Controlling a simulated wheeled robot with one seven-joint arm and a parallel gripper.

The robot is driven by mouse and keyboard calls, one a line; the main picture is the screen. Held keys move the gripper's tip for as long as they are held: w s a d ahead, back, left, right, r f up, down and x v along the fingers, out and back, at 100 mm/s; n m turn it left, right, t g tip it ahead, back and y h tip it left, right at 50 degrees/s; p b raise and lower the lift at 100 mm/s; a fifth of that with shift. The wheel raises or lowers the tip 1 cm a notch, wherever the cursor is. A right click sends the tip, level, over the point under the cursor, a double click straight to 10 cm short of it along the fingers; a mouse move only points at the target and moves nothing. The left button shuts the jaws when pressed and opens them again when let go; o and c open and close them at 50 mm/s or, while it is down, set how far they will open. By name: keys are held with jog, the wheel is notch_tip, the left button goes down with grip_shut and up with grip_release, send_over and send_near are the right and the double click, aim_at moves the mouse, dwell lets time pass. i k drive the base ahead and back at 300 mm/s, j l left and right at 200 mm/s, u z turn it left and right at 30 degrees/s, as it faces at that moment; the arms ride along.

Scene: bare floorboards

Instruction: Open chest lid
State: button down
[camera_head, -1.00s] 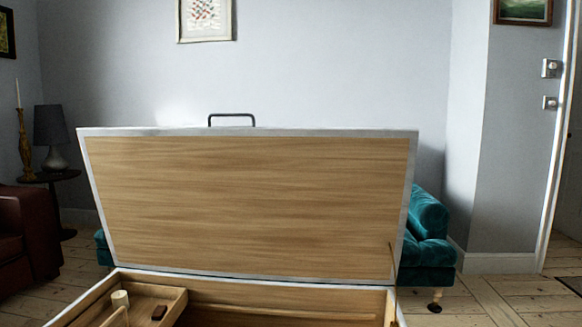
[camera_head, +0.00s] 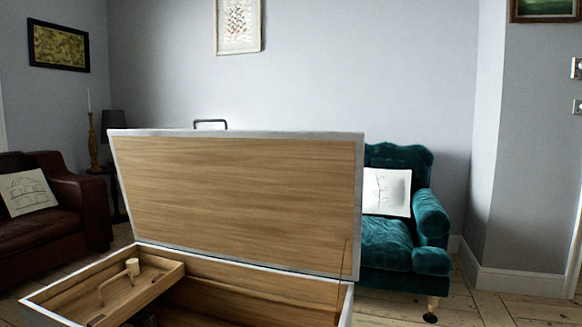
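The chest (camera_head: 250,275) stands in front of me with its lid (camera_head: 235,195) raised, showing the wood-coloured inner face with a pale edge. The lid stands nearly upright, leaning slightly back. A dark handle (camera_head: 210,122) sticks up above the lid's top edge. A thin stay (camera_head: 343,275) shows near the lid's right side. My gripper is not in view.
A teal armchair (camera_head: 425,262) with a white cushion (camera_head: 387,192) stands behind the chest on the right. A brown leather sofa (camera_head: 75,210) is at the left, near a small table with a lamp (camera_head: 113,125) and candlestick (camera_head: 93,143). Floorboards at the right front are clear.

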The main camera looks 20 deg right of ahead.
aim_at(289, 201)
jog(key=l+u, duration=0.25)
jog(key=l, duration=1.45)
jog(key=i+l, duration=0.2)
jog(key=l, duration=0.15)
jog(key=i+l+u, duration=0.1)
jog(key=l, duration=0.3)
jog(key=i+l, duration=0.3)
jog(key=i+l+u, duration=0.1)
jog(key=l, duration=0.35)
jog(key=i+l, duration=0.25)
jog(key=l, duration=0.15)
jog(key=i+l+u, duration=0.1)
jog(key=l, duration=0.3)
jog(key=i, duration=0.1)
